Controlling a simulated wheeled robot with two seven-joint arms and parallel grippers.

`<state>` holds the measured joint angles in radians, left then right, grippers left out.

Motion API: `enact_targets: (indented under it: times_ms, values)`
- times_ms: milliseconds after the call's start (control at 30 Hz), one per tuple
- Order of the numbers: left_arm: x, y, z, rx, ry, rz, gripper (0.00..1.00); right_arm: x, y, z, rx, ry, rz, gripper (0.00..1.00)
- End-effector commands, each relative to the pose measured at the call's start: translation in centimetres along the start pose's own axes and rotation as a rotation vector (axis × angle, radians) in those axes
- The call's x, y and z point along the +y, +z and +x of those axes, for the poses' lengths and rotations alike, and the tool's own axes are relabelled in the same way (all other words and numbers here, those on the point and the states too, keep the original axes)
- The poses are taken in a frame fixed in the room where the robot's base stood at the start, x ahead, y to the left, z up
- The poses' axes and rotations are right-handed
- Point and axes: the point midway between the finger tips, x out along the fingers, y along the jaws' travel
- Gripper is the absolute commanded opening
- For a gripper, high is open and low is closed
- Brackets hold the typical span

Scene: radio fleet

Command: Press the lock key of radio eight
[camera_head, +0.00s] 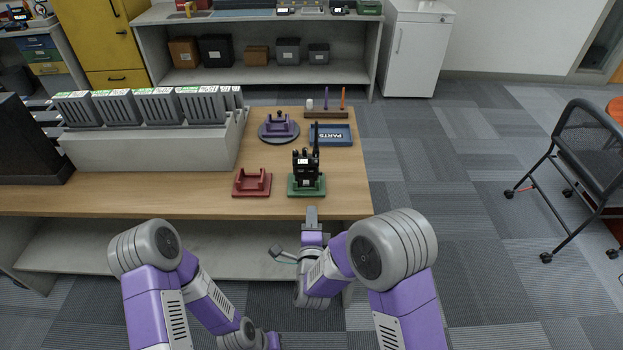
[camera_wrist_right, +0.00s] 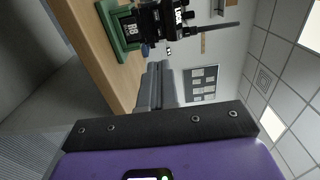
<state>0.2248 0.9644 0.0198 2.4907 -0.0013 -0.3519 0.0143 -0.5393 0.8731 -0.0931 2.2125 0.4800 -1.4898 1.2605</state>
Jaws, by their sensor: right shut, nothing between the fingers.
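A black radio (camera_head: 305,168) with an antenna stands upright in a green cradle (camera_head: 306,190) near the table's front right edge. In the right wrist view the radio (camera_wrist_right: 160,22) shows sideways, with a label that reads R8 and a key area marked with letters like LOC, partly cut off; the green cradle (camera_wrist_right: 118,28) holds its base. My right gripper (camera_head: 312,210) is shut and empty, just in front of the green cradle and apart from the radio. Its closed fingers (camera_wrist_right: 155,88) point toward the radio in the wrist view. My left arm hangs low at the left; its gripper does not show.
An empty red cradle (camera_head: 252,183) sits left of the green one. Behind are a purple cradle (camera_head: 278,124) on a round grey base, a blue PARTS tray (camera_head: 332,135) and a rack of pegs (camera_head: 326,114). A grey charger bank (camera_head: 150,146) fills the table's left.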

Motion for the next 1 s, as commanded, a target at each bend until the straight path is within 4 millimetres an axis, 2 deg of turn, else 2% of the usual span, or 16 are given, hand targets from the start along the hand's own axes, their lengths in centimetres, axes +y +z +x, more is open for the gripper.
enact_targets:
  times_ms: [167,267,800,1000]
  values:
    - [0.0,0.0,0.0,0.0,0.0,0.0,0.43,0.1,0.0,0.2,0.0,0.001,-0.001,0.0]
    - [0.0,0.0,0.1,0.0,0.0,0.0,0.43,0.1,0.0,1.0,0.0,0.002,-0.002,0.0]
    - [-0.3,0.0,0.9,0.0,0.0,0.0,0.43,0.2,0.0,10.8,0.0,0.001,-0.003,0.0]
    - [-0.5,-0.1,1.2,0.0,0.0,0.0,0.43,0.2,0.0,13.1,0.0,0.001,-0.003,0.0]
